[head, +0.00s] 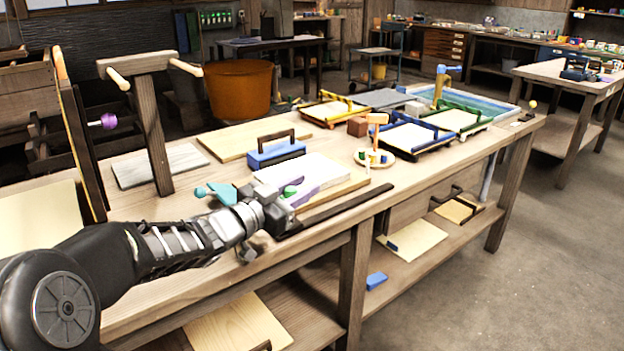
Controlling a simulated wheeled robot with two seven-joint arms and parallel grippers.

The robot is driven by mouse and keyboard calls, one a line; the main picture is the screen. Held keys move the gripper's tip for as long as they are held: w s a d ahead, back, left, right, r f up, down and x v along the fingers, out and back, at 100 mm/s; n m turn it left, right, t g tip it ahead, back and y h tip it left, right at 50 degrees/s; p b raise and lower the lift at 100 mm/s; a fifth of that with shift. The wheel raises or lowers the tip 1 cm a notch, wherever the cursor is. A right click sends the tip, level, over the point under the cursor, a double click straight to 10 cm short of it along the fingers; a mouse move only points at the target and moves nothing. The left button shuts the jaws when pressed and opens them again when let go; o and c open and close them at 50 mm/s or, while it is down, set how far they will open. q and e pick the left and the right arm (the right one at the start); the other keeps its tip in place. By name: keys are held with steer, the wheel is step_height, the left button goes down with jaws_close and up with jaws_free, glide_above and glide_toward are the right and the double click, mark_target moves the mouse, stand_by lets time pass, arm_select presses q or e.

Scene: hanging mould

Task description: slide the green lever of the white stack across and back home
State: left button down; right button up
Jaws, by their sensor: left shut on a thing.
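The white stack (318,168) lies on a wooden board (345,188) near the front edge of the workbench, with purple-grey patches on its side. The green lever (290,191) shows as a small green piece at the stack's near left side. My left gripper (286,203) reaches in from the left, low beside the stack, and is shut on the green lever. The gripper hides most of the lever and the stack's near left corner. My right gripper is not in view.
A blue block with a dark handle (275,151) stands just behind the stack. A teal tool (216,193) lies left of it, close to my wrist. A round plate (374,158) with small coloured pieces is to the right. A wooden T-shaped post (152,130) rises at the left.

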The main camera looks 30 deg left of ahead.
mark_target(285, 195)
arm_select(q)
steer(key=shift+s+f, duration=0.1)
steer(key=shift+f, duration=0.05)
steer(key=c, duration=1.5)
jaws_free()
steer(key=shift+a, duration=0.1)
steer(key=shift+o, duration=0.9)
steer(key=shift+s, duration=0.2)
steer(key=shift+o, duration=1.1)
steer(key=s, duration=0.2)
steer(key=s+p, duration=0.1)
steer(key=s, duration=0.1)
steer(key=s+a, duration=0.1)
steer(key=s, duration=0.1)
steer(key=shift+s+r, duration=0.25)
steer(key=shift+s+f, duration=0.1)
steer(key=shift+s, duration=0.45)
